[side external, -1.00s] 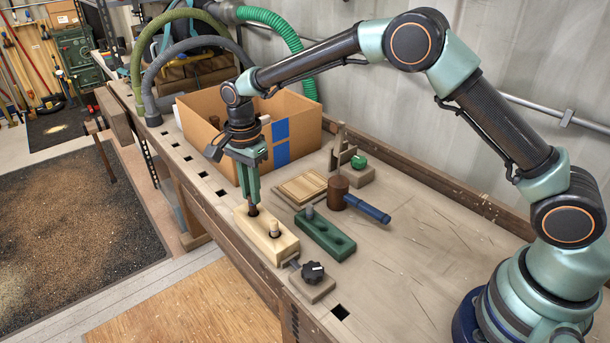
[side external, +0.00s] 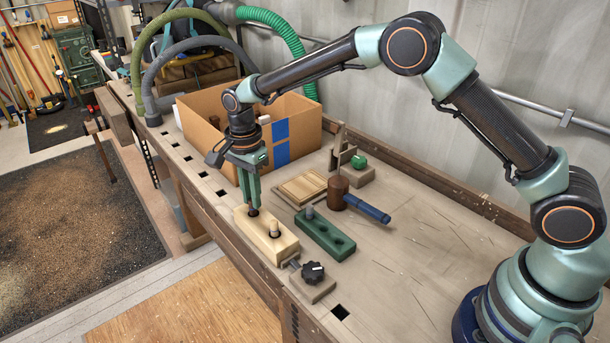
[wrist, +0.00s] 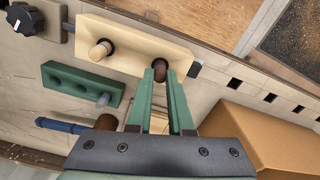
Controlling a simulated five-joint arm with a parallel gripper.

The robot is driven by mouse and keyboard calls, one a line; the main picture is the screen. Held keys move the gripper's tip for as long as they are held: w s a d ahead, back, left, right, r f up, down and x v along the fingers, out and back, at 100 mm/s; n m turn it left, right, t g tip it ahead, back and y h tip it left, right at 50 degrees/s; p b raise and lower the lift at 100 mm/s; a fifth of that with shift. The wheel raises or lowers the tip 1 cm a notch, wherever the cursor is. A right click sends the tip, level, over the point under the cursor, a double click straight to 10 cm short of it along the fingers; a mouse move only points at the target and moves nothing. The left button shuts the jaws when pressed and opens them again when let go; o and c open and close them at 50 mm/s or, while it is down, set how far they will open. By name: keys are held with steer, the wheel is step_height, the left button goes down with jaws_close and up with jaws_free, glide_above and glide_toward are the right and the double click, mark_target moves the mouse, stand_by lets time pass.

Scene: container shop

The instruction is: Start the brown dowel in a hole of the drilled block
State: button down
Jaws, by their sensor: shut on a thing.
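The drilled block (side external: 277,250) is a pale wooden bar near the bench's front edge; it also shows in the wrist view (wrist: 130,38). A pale dowel (side external: 274,229) stands in its near hole. My gripper (side external: 253,204) points down over the far hole, shut on the brown dowel (side external: 253,212). Only a short length of the dowel shows below the fingertips, with its lower end at the hole. In the wrist view the dowel (wrist: 159,71) sits between the fingers, over the dark hole. How deep it goes is hidden.
A green block (side external: 325,236) with holes and a grey peg lies right of the drilled block. A clamp with a black knob (side external: 313,272) sits at its near end. A mallet (side external: 366,208), a slatted wooden piece (side external: 302,187) and a cardboard box (side external: 205,115) are close behind.

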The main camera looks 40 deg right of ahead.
steer(key=c, duration=0.7)
jaws_free()
steer(key=shift+c, duration=0.2)
steer(key=shift+r, duration=0.1)
steer(key=shift+r, duration=3.4)
